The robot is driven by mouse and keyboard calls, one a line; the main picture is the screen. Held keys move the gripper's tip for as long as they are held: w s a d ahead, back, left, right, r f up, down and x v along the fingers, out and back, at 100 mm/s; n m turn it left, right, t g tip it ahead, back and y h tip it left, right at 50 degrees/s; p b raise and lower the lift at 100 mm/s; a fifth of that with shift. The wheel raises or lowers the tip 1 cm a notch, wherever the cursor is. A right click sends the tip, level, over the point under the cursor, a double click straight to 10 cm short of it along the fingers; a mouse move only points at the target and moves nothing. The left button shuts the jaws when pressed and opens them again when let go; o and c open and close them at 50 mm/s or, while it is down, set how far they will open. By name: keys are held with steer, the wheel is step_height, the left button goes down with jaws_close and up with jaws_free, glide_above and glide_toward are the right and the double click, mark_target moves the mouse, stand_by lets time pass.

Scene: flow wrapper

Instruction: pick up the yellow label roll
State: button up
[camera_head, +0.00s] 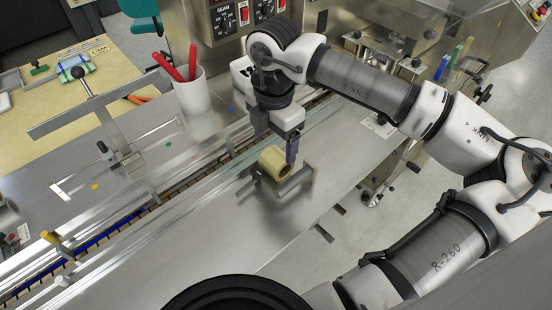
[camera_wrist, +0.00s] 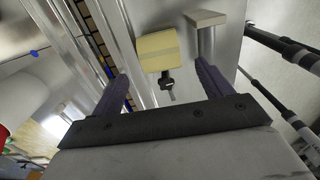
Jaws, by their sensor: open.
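The yellow label roll (camera_head: 273,162) sits on a metal holder (camera_head: 296,182) on the steel machine top, beside the conveyor. It also shows in the wrist view as a pale yellow block-like shape (camera_wrist: 157,51), beyond the fingertips and roughly between them, with a dark knob and pin (camera_wrist: 168,86) on its near side. My gripper (camera_head: 275,143) is open and empty, just above and behind the roll in the head view. Its two purple fingers also show in the wrist view (camera_wrist: 164,77), spread apart. I cannot tell whether a finger touches the roll.
A white cup with red pens (camera_head: 193,98) stands left of my gripper. A conveyor with metal rails (camera_head: 130,222) runs diagonally past the roll. A control panel (camera_head: 236,16) stands behind. The steel top (camera_head: 225,235) in front of the roll is clear.

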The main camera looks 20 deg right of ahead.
mark_target(276, 155)
steer(key=shift+d+f+p, duration=0.2)
steer(key=shift+f+p, duration=0.9)
steer(key=shift+f, duration=1.9)
steer(key=c, duration=1.2)
steer(key=shift+o, duration=0.2)
steer(key=shift+r, duration=0.1)
step_height(276, 155, up, 20)
steer(key=b, duration=0.3)
